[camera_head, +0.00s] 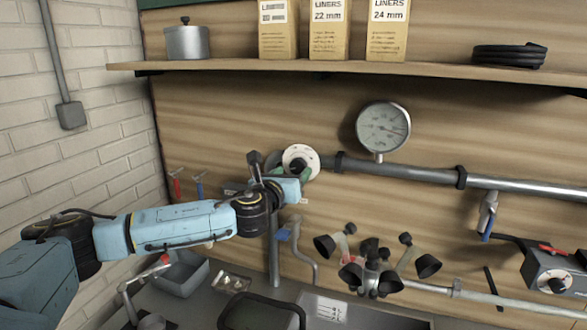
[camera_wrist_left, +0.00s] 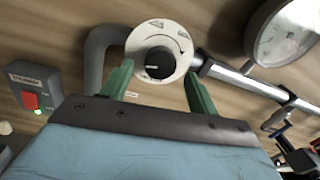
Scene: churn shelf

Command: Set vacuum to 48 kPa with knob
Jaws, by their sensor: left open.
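The vacuum knob is black and sits on a round cream dial plate (camera_head: 300,160) on the wall pipe. In the left wrist view the black knob (camera_wrist_left: 153,64) shows at the middle of the plate, between my fingers. My left gripper (camera_head: 297,172) is open, with its green fingers (camera_wrist_left: 159,78) to either side of the knob, not closed on it. Whether the fingertips touch the plate I cannot tell. The vacuum gauge (camera_head: 383,130) is a round white dial to the right, above the pipe; its needle points to the right, its numbers too small to read. My right gripper is not in view.
A grey pipe (camera_head: 525,189) runs right from the dial plate. A milking cluster (camera_head: 370,272) with black cups hangs below. A shelf (camera_head: 450,71) holds a pot, liner boxes and coiled hose. A switch box (camera_wrist_left: 32,90) with a red button is at left in the wrist view.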

